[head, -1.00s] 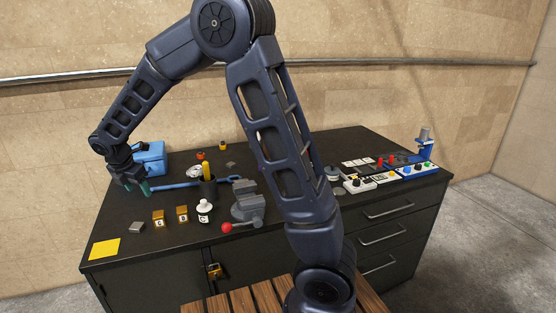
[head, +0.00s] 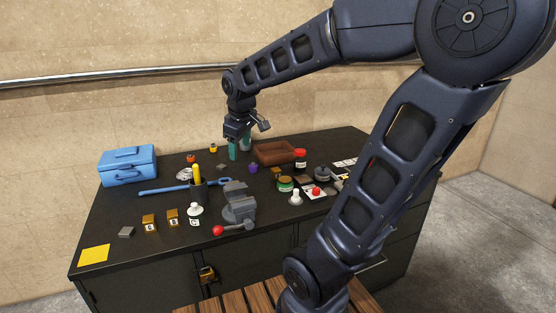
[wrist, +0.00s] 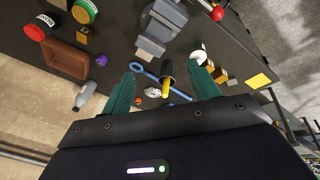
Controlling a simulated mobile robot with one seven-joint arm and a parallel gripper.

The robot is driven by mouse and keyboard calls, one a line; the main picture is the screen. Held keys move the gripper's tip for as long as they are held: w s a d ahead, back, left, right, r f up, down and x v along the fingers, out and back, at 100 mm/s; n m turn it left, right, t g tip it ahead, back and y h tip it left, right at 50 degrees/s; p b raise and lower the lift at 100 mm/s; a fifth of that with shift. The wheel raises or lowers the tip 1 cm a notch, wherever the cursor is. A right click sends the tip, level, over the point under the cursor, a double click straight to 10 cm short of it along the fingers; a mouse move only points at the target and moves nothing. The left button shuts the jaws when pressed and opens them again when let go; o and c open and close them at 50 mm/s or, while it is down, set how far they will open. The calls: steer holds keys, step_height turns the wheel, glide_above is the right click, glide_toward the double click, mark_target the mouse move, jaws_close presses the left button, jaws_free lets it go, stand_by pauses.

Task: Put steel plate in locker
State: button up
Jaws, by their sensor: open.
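A small flat grey piece (head: 222,167) lies at the back of the dark bench, and a grey block (head: 126,232) lies at its front left. I cannot tell for certain which is the steel plate. The bench's cabinet has a shut dark door (head: 150,285) with a brass padlock (head: 207,275), possibly the locker. My gripper (head: 239,148) hangs above the back of the bench, close to the flat grey piece but apart from it. Its green fingers stand wide apart and empty in the wrist view (wrist: 163,82).
A blue toolbox (head: 128,166) stands at the back left and a brown tray (head: 276,153) right of my gripper. A yellow sheet (head: 95,256) lies front left.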

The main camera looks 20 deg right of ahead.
steer(key=s+d+f+m+t, duration=0.1)
steer(key=s+d+m, duration=0.6)
steer(key=s, duration=0.4)
steer(key=shift+s+d+m, duration=0.2)
steer(key=shift+d+m, duration=0.15)
steer(key=shift+m, duration=0.55)
